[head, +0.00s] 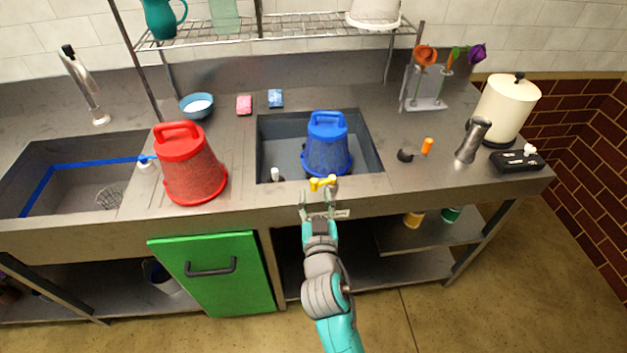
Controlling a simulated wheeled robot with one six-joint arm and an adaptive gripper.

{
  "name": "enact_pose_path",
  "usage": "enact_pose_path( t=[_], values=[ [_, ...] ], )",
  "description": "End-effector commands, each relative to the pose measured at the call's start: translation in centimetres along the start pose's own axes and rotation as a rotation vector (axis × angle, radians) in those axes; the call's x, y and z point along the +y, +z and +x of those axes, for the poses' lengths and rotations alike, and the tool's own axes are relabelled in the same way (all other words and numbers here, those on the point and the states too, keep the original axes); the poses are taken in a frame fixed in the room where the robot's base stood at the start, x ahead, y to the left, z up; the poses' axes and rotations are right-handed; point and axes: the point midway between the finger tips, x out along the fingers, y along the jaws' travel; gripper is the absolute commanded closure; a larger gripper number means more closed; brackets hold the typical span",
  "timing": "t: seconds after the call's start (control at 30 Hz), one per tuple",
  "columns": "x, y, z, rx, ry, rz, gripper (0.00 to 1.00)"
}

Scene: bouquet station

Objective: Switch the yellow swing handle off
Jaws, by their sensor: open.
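The yellow swing handle (322,183) is a small yellow bar at the front edge of the right-hand basin, just in front of the blue bucket. My gripper (318,195) is open, with its two fingers pointing toward the handle from the front. The fingertips are very close to the handle, one toward each side of it. I cannot tell whether they touch it. A pale label (341,214) shows on the counter front just right of the gripper. The gripper hides part of the counter edge below the handle.
A blue bucket (327,146) stands in the right-hand basin (280,133). A red bucket (189,166) stands on the counter to the left. A small white-topped item (275,174) is left of the handle. A green cabinet door (212,276) is below left. Right of the basin is an orange-handled item (427,147).

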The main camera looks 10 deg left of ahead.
Motion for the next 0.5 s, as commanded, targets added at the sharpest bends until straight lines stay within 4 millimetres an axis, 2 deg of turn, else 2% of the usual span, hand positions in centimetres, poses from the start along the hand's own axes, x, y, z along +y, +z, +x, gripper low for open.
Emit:
enact_pose_path(
  t=[0.03, 0.2, 0.5],
  values=[
    [0.0, -0.1, 1.0, 0.002, 0.001, 0.0, 0.55],
    [0.1, 0.0, 3.6, 0.0, 0.001, 0.0, 0.55],
    [0.0, 0.0, 5.6, 0.001, -0.001, 0.0, 0.55]
  ],
)
